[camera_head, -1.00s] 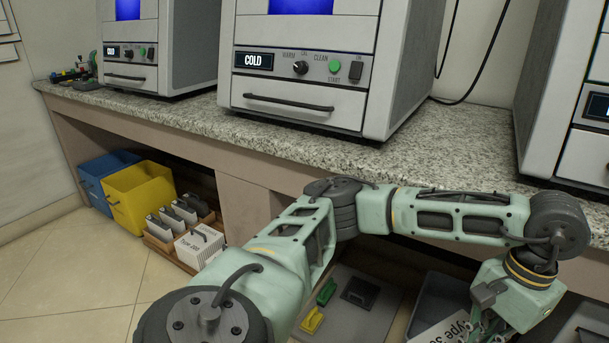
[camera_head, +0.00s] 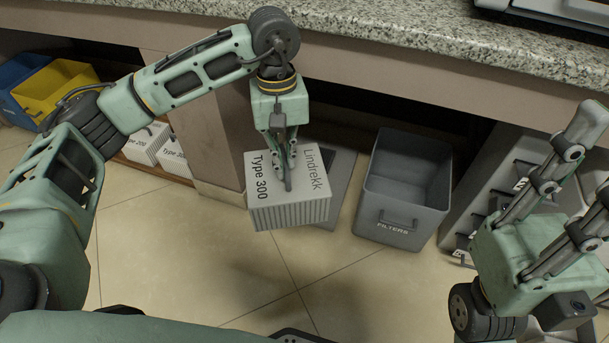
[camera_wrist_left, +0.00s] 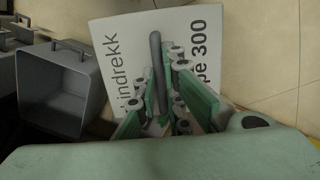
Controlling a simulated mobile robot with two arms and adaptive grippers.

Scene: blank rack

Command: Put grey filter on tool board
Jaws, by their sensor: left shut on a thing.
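The grey filter (camera_head: 283,212), a ribbed block marked Lindrekk and Type 300, hangs by its dark handle in my left gripper (camera_head: 287,160), in the middle of the head view. The left gripper is shut on the handle. The filter's lettered face also shows in the left wrist view (camera_wrist_left: 112,60), beyond the gripper fingers. A flat grey board (camera_head: 347,172) lies behind the filter and is mostly hidden by it; I take it for the tool board. My right gripper (camera_head: 598,165) is open and empty at the right edge.
A grey bin (camera_head: 402,222) labelled FILTERS stands right of the filter. White Type 300 filters (camera_head: 146,146), a yellow bin (camera_head: 60,82) and a blue bin (camera_head: 22,72) are under the granite counter (camera_head: 400,30) at left. The tiled floor (camera_head: 230,290) in front is clear.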

